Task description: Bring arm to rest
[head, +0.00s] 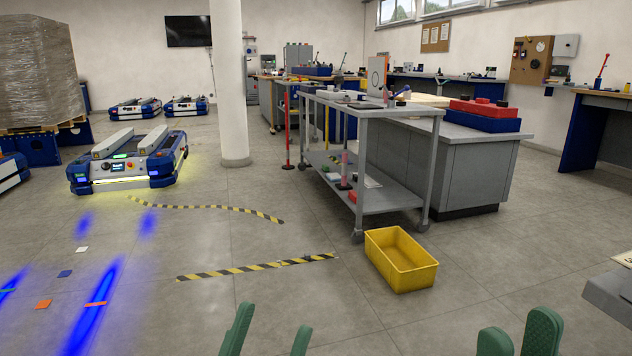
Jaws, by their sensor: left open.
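My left gripper (268,338) shows at the bottom edge, left of the middle. Its two green fingers stand clearly apart with bare floor between them, so it is open and empty. My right gripper (518,340) shows at the bottom edge on the right. Its two green fingertips are close together with a thin gap, and the lower parts are cut off by the frame. I cannot tell whether it is open or shut. Nothing shows between its tips. Both arms are out of view below the frame.
A yellow crate (401,281) sits empty on the floor ahead. A grey wheeled cart (380,200) stands behind it, beside a grey workbench (478,175). A lift cart robot (128,165) is at the left. A grey surface corner (612,293) juts in at right.

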